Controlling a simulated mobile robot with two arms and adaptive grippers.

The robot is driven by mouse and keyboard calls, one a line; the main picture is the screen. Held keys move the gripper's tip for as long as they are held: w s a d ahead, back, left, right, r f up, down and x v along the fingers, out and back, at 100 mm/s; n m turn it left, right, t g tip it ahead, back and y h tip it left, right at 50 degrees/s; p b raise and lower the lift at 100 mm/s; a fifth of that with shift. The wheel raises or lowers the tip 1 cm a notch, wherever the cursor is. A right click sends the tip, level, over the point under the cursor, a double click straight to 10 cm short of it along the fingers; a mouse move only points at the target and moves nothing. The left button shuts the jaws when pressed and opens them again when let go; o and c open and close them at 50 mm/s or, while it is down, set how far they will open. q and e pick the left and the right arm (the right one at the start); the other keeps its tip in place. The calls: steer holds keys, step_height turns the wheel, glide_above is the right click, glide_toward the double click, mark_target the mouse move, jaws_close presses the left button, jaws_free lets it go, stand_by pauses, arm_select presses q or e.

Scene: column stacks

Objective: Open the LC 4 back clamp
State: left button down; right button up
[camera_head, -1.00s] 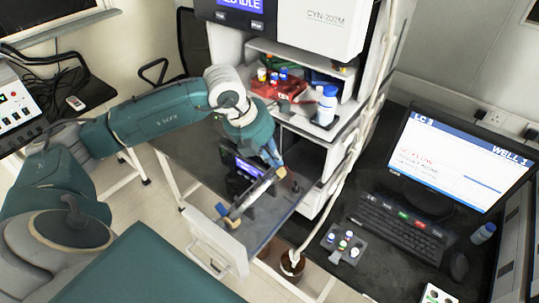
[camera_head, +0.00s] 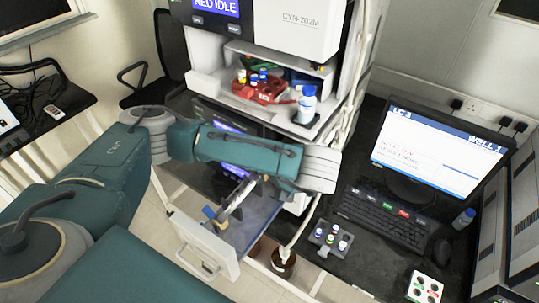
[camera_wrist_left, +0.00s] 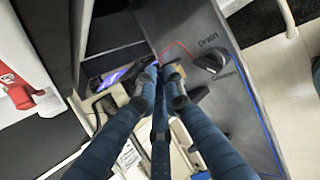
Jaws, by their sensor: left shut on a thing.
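The column (camera_head: 237,199) lies along the pulled-out tray (camera_head: 252,226) in the head view. A yellow-and-blue clamp (camera_head: 210,213) shows at its near end. The back clamp end is hidden behind my left arm in the head view. Whether that clamp is open or closed cannot be told. My right gripper is not in view.
The instrument shelf (camera_head: 285,112) above holds a red rack (camera_head: 262,88) and a white bottle (camera_head: 307,104). The tray's front panel (camera_head: 200,245) sticks out below. A keyboard (camera_head: 390,217), monitor (camera_head: 440,150) and vial rack (camera_head: 331,238) stand to the right.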

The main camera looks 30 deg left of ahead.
arm_select(q)
steer(key=shift+d+y+p, duration=0.2)
steer(key=shift+y+p, duration=0.3)
steer(key=shift+p, duration=0.35)
steer(key=shift+f, duration=0.15)
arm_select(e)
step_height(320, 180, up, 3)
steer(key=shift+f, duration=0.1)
arm_select(q)
steer(key=shift+f, duration=0.1)
steer(key=c, duration=1.8)
jaws_free()
steer(key=shift+c, duration=0.2)
steer(key=shift+d, duration=0.1)
steer(key=shift+s+d+r, duration=0.1)
steer(key=shift+d+r, duration=0.2)
steer(key=shift+d, duration=0.05)
steer(key=v, duration=1.1)
steer(key=shift+s, duration=0.25)
